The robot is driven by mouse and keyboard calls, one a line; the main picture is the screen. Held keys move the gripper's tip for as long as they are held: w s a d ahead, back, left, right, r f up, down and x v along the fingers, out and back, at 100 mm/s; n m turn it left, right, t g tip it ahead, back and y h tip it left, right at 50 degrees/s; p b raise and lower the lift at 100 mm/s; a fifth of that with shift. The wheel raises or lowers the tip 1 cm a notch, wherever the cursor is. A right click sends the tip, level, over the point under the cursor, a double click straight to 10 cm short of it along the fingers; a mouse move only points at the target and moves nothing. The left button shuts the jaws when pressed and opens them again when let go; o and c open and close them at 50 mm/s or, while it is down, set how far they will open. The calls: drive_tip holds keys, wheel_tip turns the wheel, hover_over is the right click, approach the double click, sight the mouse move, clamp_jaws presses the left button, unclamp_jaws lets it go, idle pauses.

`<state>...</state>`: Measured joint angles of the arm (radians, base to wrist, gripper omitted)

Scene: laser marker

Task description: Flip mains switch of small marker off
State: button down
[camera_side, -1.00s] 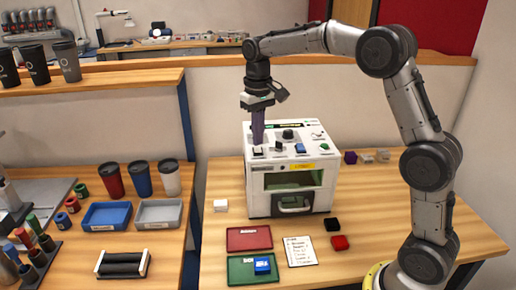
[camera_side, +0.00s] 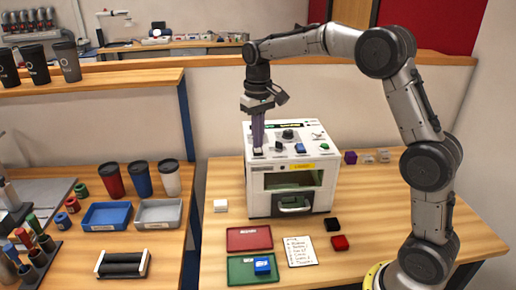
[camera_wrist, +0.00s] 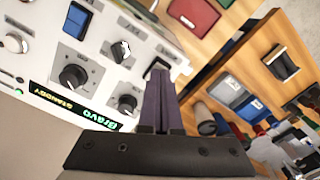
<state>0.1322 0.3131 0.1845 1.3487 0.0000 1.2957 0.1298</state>
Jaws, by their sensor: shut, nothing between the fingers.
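The small marker (camera_side: 258,190) is a white box machine on the wooden table in the side view, with controls on its sloped top. A small dark switch (camera_side: 257,154) sits at the left front of that top. My gripper (camera_side: 258,149) is shut and empty, pointing down with its purple fingertips at this switch; they seem to touch it or hover just above. In the wrist view the shut fingers (camera_wrist: 160,70) reach the panel edge and hide most of what is under their tips. The panel's display (camera_wrist: 75,105) reads "Bravo" and "STANDBY".
Close to the fingers are a black knob (camera_wrist: 127,103), a small lever (camera_wrist: 120,50) and a blue switch (camera_wrist: 78,20). A red tray (camera_side: 249,238), a green tray (camera_side: 240,270) and a note sheet (camera_side: 300,251) lie in front of the machine.

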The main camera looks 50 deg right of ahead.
sight(258, 150)
drive_tip(key=shift+f, duration=0.55)
drive_tip(key=shift+r, duration=3.55)
